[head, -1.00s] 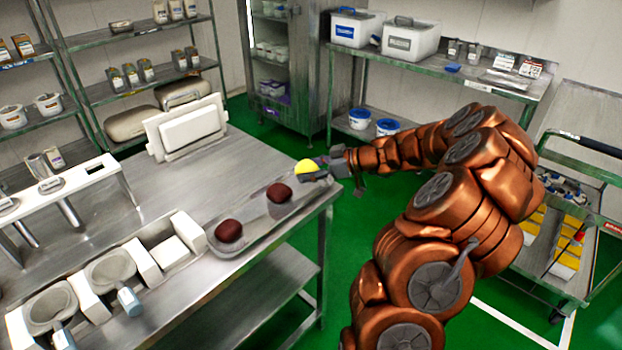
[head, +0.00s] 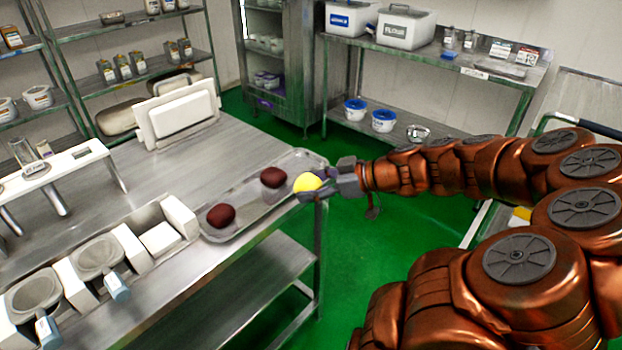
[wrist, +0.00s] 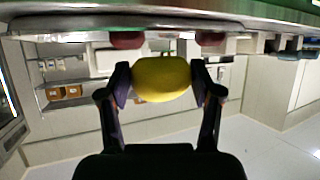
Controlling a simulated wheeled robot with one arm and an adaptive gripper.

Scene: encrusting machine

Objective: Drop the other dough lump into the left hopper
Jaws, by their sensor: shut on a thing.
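A yellow dough lump (head: 307,182) is held between the fingers of my gripper (head: 312,192), by the right end of the metal tray (head: 245,221). In the wrist view the yellow lump (wrist: 161,80) is gripped from both sides by the fingers. Two dark red lumps, a nearer one (head: 221,215) and a farther one (head: 273,177), lie on the tray. Two grey round hoppers stand on the machine at the front left of the table: the left one (head: 33,297) and the right one (head: 98,256). Both look empty.
A white box-shaped unit (head: 160,238) stands between the right hopper and the tray. A white panel (head: 178,116) stands at the table's back. A white raised bracket (head: 60,170) with metal tubes is behind the hoppers. The middle tabletop is clear.

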